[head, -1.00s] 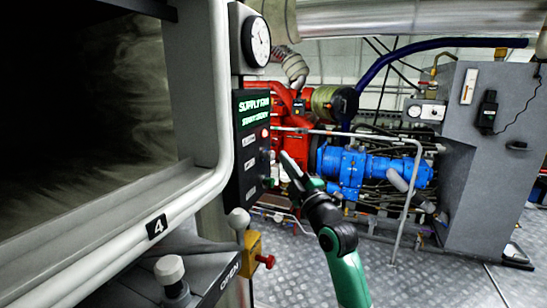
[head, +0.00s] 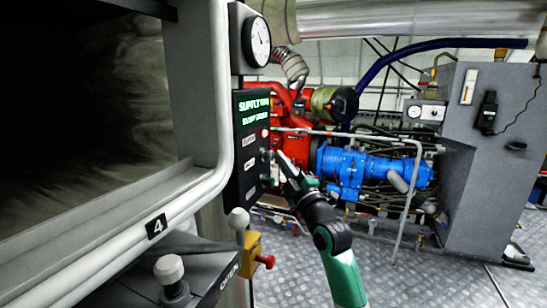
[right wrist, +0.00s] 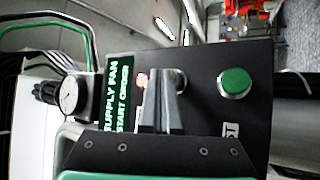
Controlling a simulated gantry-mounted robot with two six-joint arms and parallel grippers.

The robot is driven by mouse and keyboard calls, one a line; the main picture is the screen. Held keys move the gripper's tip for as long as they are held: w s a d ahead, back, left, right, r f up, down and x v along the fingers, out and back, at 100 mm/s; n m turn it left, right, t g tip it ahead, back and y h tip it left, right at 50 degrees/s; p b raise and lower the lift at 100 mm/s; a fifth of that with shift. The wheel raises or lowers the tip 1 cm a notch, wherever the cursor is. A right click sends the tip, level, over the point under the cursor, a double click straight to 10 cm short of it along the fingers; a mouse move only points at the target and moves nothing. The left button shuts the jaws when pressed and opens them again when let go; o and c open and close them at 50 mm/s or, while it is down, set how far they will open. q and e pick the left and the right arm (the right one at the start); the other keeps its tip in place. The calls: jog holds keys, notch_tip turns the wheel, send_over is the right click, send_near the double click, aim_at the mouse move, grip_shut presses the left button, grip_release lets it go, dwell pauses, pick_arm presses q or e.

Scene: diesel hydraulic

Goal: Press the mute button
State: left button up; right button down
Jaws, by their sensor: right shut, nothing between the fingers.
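The black control panel (head: 240,190) stands on the left, beside the dark window. It carries a green-lit display (head: 255,110) reading "SUPPLY FAN", a red light (head: 265,133) and buttons below it. The mute button's label is not readable. My right gripper (head: 280,156) is shut and empty, its tips close to the panel's button column. In the right wrist view the fingers (right wrist: 162,100) cover part of a metal-rimmed button (right wrist: 181,78), between the red light (right wrist: 142,81) and a green button (right wrist: 235,82). Contact cannot be told. My left gripper is not in view.
A round gauge (head: 256,42) sits above the panel. A lever with a white knob (head: 238,219) and a yellow box with a red knob (head: 254,256) stand below it. A grey handrail (head: 404,205) and blue machinery (head: 350,168) are behind my arm.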

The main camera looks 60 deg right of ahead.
jog(key=shift+w+a, duration=0.1)
jog(key=shift+w, duration=0.15)
jog(key=shift+s, duration=0.15)
dwell(0.3)
jog(key=shift+s+d, duration=0.2)
jog(key=shift+s, duration=0.6)
jog(key=shift+s, duration=0.1)
jog(key=s, duration=0.2)
jog(key=s+d, duration=0.1)
jog(key=s, duration=0.1)
jog(key=shift+s+b, duration=0.35)
dwell(0.4)
